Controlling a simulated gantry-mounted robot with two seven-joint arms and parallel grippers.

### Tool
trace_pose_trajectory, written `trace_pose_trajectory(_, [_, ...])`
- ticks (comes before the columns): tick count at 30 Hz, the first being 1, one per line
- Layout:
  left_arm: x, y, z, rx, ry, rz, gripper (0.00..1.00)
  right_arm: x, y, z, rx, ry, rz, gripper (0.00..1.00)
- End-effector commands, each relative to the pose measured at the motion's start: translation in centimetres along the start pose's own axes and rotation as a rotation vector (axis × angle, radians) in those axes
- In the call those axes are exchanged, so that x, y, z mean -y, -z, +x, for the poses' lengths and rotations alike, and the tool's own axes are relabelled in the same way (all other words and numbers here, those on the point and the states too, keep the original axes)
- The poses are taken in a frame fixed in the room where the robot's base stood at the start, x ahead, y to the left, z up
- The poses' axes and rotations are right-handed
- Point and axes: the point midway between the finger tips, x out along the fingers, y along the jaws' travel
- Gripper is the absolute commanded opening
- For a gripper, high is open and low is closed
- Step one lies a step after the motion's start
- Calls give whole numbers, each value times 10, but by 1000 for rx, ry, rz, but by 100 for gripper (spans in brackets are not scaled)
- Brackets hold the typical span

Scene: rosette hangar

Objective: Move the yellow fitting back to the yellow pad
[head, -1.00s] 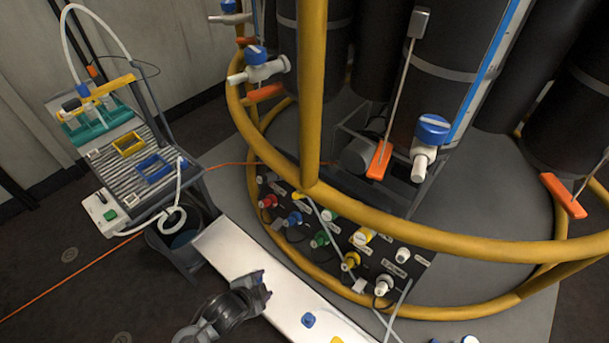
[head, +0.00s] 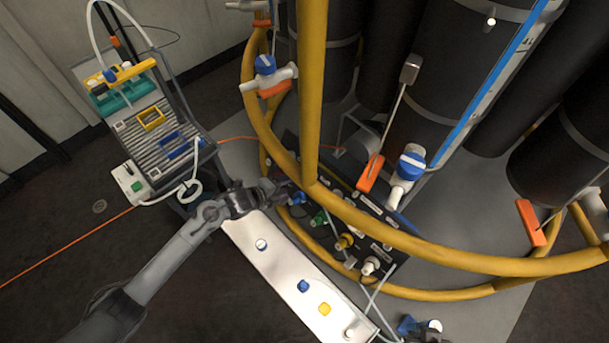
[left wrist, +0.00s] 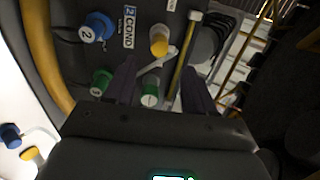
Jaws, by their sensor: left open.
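My left gripper (head: 282,190) is at the upper left part of the dark fitting panel, open. In the left wrist view its two fingers (left wrist: 160,88) are apart, with a white-and-green fitting (left wrist: 150,95) between or just beyond them. A yellow-capped fitting (left wrist: 159,40) is on the panel ahead of the fingers, and nothing is visibly gripped. In the head view a yellow fitting (head: 344,241) shows low on the panel. I cannot tell which is the pad.
The thick yellow rail (head: 400,237) curves over the panel. A blue fitting (head: 298,198) is close to the gripper. The white board (head: 270,275) also bears a blue piece (head: 303,286) and a small round piece (head: 261,244). Black cylinders stand behind.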

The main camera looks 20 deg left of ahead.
Motion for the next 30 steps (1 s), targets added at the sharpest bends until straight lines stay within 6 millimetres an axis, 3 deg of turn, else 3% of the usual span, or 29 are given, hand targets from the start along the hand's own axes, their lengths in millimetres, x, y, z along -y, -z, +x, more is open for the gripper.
trace_pose_trajectory(11, [-2,0,8,2,0,-2,54,1,-4,9,3,0,0,0])
trace_pose_trajectory(30, [-3,0,77,2,0,-2,54,3,-24,73,3,0,0,0])
